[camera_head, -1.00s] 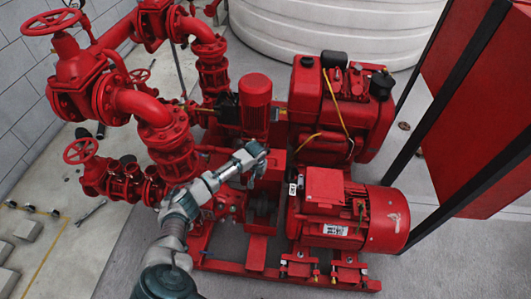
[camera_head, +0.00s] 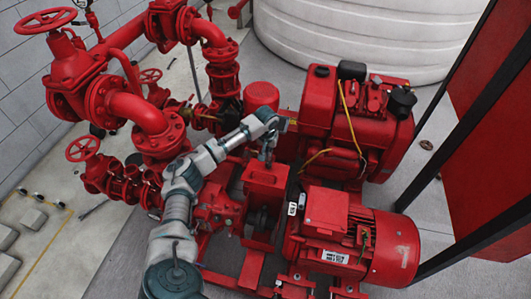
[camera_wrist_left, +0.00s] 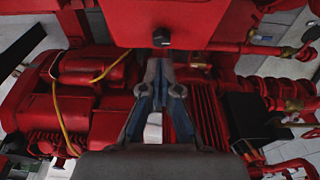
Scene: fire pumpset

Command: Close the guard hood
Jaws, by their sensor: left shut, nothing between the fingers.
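The guard hood (camera_head: 265,178) is a red, box-like cover between the pump and the motor. It looks raised, with the dark coupling (camera_head: 262,218) visible below it. In the left wrist view a broad red panel, which looks like the hood (camera_wrist_left: 225,22), fills the top and carries a small black knob (camera_wrist_left: 161,38). My left gripper (camera_head: 267,155) is shut and empty at the far edge of the hood. In the left wrist view its fingertips (camera_wrist_left: 162,68) lie just below the knob; I cannot tell whether they touch the hood. My right gripper is not in view.
The red motor (camera_head: 350,240) stands right of the hood and the red engine (camera_head: 345,125) behind it. Red pipes and valves (camera_head: 130,110) crowd the left. A black-framed red panel (camera_head: 490,150) stands at right. A white tank (camera_head: 360,35) is at the back.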

